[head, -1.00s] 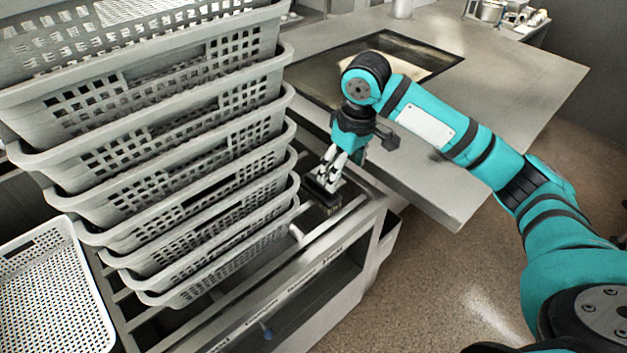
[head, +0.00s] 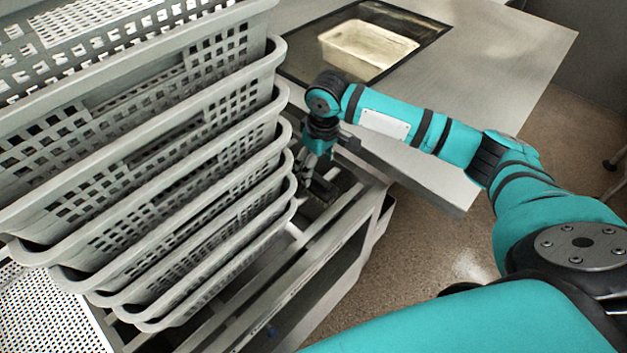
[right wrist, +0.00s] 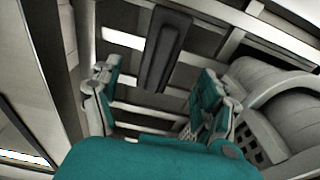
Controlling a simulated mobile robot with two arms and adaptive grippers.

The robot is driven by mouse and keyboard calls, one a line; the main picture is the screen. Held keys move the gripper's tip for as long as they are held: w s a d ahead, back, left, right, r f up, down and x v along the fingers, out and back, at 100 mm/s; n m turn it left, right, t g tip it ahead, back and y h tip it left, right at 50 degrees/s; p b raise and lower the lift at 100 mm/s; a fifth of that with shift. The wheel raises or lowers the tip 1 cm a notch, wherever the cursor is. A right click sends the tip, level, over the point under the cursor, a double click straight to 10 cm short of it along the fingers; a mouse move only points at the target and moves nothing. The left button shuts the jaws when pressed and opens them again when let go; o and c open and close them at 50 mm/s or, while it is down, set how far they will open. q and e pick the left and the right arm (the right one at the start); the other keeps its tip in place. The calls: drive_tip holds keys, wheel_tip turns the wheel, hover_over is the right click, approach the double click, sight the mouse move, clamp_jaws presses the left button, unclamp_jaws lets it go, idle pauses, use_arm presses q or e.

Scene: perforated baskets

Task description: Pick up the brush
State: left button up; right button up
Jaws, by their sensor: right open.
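A dark, long, narrow thing that looks like the brush (right wrist: 168,48) lies across the pale slats in the right wrist view. It lies beyond the fingertips, roughly in line with the gap between them. My right gripper (right wrist: 157,78) is open and empty, its two teal and grey fingers spread wide. In the head view my right gripper (head: 315,182) points down over the slatted rack, close beside the stacked baskets. A dark shape shows at its fingertips there, but I cannot clearly tell the brush from the fingers. My left gripper is not in view.
A tall stack of grey perforated baskets (head: 190,185) stands just left of the right gripper. The slatted metal rack (head: 305,265) is below. A metal counter (head: 490,60) with a sunken basin (head: 370,45) lies behind. A white perforated tray (head: 40,310) is at lower left.

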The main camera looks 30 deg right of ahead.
sight(315, 175)
wheel_tip(315, 175, down, 2)
drive_tip(key=shift+w+f, duration=0.1)
drive_tip(key=shift+f+p, duration=0.35)
drive_tip(key=f, duration=0.3)
drive_tip(key=shift+w+a+f+p, duration=0.1)
drive_tip(key=shift+w+f+p, duration=0.15)
drive_tip(key=shift+f+p, duration=0.1)
drive_tip(key=shift+f, duration=0.3)
drive_tip(key=shift+r, duration=0.1)
drive_tip(key=c, duration=1.4)
drive_tip(key=shift+o, duration=0.2)
wheel_tip(315, 175, up, 10)
drive_tip(key=shift+b, duration=0.7)
drive_tip(key=o, duration=0.7)
drive_tip(key=c, duration=0.5)
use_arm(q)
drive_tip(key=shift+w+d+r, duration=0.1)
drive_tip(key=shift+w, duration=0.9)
